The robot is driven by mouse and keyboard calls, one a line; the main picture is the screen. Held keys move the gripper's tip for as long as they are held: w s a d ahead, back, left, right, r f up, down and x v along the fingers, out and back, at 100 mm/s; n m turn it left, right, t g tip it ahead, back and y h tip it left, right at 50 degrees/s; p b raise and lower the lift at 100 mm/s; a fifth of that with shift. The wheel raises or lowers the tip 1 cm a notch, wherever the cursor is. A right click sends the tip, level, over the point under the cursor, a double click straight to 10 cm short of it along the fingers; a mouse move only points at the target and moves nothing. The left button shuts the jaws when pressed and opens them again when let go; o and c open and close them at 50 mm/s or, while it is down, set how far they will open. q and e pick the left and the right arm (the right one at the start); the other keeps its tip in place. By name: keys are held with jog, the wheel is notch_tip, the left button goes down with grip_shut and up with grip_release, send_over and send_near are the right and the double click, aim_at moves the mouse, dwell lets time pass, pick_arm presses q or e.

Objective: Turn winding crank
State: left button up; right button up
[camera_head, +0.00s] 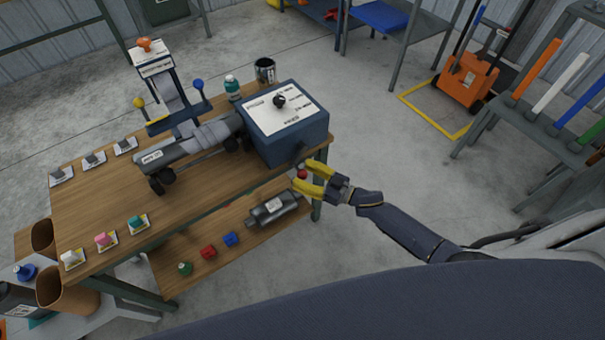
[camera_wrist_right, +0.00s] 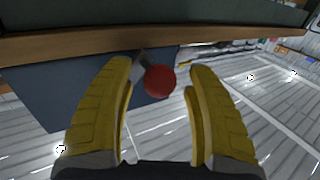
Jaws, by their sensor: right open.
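The winding crank shows as a red ball knob (camera_head: 302,174) at the front right of a dark blue box (camera_head: 290,140) on the wooden bench. In the right wrist view the red knob (camera_wrist_right: 160,81) sits on a short dark stem, with the blue box (camera_wrist_right: 60,95) behind it. My right gripper (camera_head: 309,182) has yellow fingers and is open at the knob. In the right wrist view the fingers (camera_wrist_right: 160,100) stand apart on both sides of the knob, with gaps and no clear contact. The rest of the crank is mostly hidden. My left gripper is out of view.
The bench (camera_head: 85,200) carries a grey muffler (camera_head: 190,145) clamped beside the box, and small parts on cards. A lower shelf (camera_head: 215,265) holds another muffler (camera_head: 273,209) and coloured pieces. Open floor lies right of the bench.

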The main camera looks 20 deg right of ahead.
jog(key=shift+o, duration=0.3)
grip_shut()
dwell(0.3)
